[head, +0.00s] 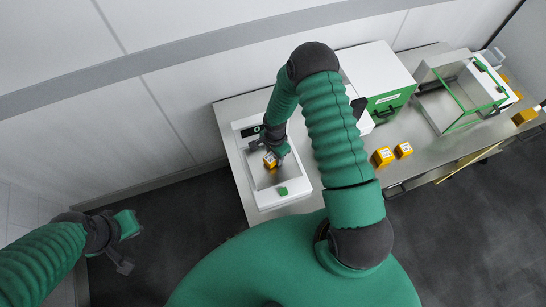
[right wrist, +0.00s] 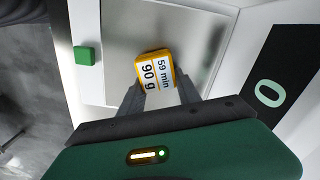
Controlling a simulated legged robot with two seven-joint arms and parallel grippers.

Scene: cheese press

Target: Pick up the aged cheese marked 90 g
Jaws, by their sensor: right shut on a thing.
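The aged cheese marked 90 g (right wrist: 153,70) is a yellow-orange block with a white label reading "59 min" and "90 g" in the right wrist view. My right gripper (right wrist: 155,92) is shut on it, one dark finger at each side. In the head view the cheese (head: 270,160) is over the metal plate of a white scale-like device (head: 272,197). I cannot tell whether it touches the plate. My left gripper (head: 128,245) is away from the table at the lower left, over the floor, with its jaw state unclear.
Two more yellow blocks, one (head: 382,157) and another (head: 403,150), stand on the table (head: 440,135). A white and green press box (head: 385,85) and a clear-walled case with a green frame (head: 465,95) stand further right. Another yellow block (head: 524,116) is at the far right.

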